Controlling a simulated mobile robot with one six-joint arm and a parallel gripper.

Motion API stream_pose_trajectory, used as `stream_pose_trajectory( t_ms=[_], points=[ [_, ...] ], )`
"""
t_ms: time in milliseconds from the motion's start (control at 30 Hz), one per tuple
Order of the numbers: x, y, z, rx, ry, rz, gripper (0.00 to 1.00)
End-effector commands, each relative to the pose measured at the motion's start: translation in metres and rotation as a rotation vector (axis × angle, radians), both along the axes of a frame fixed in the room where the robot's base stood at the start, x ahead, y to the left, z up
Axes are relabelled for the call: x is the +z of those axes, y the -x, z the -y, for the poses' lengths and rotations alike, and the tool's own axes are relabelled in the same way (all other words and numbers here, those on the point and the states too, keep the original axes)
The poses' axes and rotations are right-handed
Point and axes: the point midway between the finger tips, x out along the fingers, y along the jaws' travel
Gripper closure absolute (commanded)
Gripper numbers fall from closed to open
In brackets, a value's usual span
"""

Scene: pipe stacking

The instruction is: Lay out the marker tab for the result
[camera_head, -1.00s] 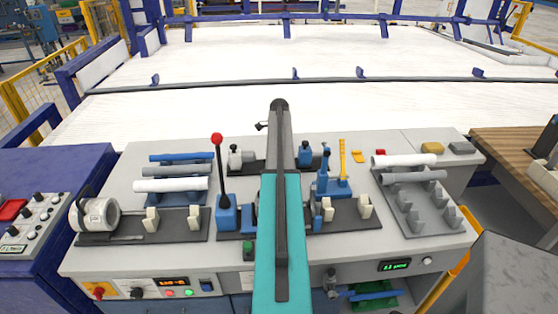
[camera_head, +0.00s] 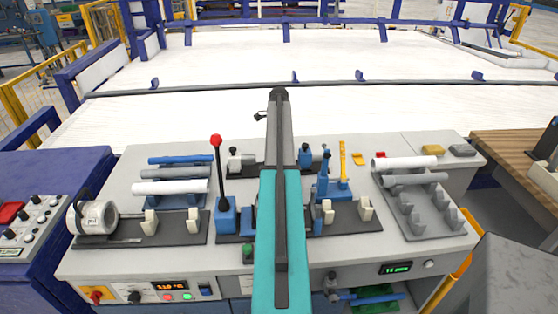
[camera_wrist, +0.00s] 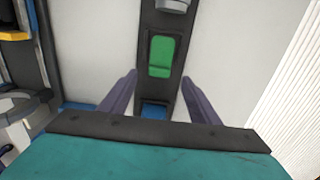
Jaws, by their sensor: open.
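In the wrist view a green rectangular piece (camera_wrist: 161,57) lies in a dark strip (camera_wrist: 146,20), with a blue piece (camera_wrist: 154,110) nearer to me on the same strip. I cannot tell for certain whether either is the marker tab. My gripper (camera_wrist: 159,77) is open; its two purple-grey fingers stand apart on either side of the strip, with nothing held between them. In the head view my arm hides the gripper and the bench beneath it. A small yellow tab-like piece (camera_head: 359,159) lies at the back of the bench.
Left on the bench are a rack with blue, grey and white pipes (camera_head: 170,187) and a white cylinder (camera_head: 93,217). A red-knobbed lever (camera_head: 216,141) stands close to my arm. Blue clamps (camera_head: 323,180), a grey pegged tray (camera_head: 430,222) and a yellow block (camera_head: 432,149) are to the right.

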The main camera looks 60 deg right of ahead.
Motion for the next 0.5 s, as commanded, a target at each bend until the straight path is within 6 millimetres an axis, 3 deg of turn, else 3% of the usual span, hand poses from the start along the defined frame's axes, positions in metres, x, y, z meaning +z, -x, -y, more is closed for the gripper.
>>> stream_pose_trajectory(
  t_ms=[500],
  points=[
    [0.067,0.001,0.001,0.000,0.002,0.001,0.44]
  ],
)
